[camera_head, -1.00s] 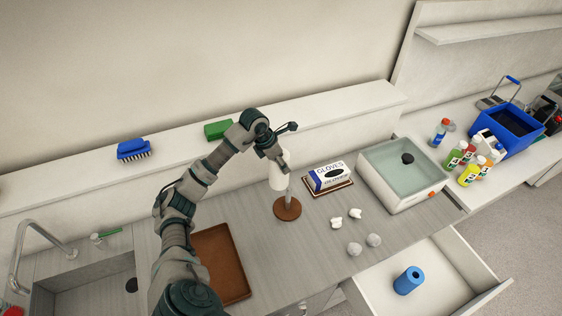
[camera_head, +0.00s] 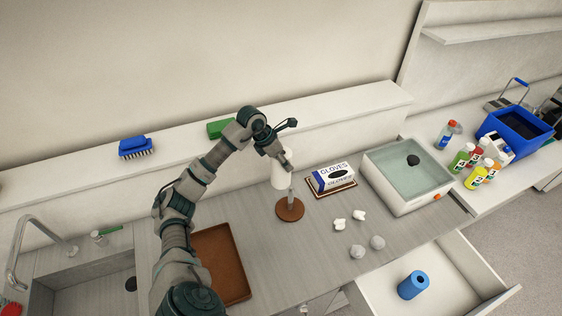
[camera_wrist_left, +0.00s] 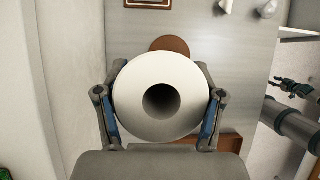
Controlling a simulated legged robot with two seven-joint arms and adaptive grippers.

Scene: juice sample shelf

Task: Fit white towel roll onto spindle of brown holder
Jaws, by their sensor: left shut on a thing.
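The white towel roll (camera_head: 278,177) is held upright by my left gripper (camera_head: 280,163) above the counter. In the left wrist view the jaws (camera_wrist_left: 160,78) close on opposite sides of the roll (camera_wrist_left: 133,122), and its dark hollow core faces the camera. The brown holder (camera_head: 290,210) stands on the counter with its round base below the roll. Its thin spindle (camera_head: 291,193) shows at the roll's lower right; its top is hard to make out. In the wrist view the base (camera_wrist_left: 170,43) shows beyond the roll's edge. What looks like my right gripper (camera_wrist_left: 293,85) is at that view's right edge.
A water-filled basin (camera_head: 409,202) stands further right. The open drawer (camera_head: 380,298) holds a blue roll (camera_head: 412,285).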

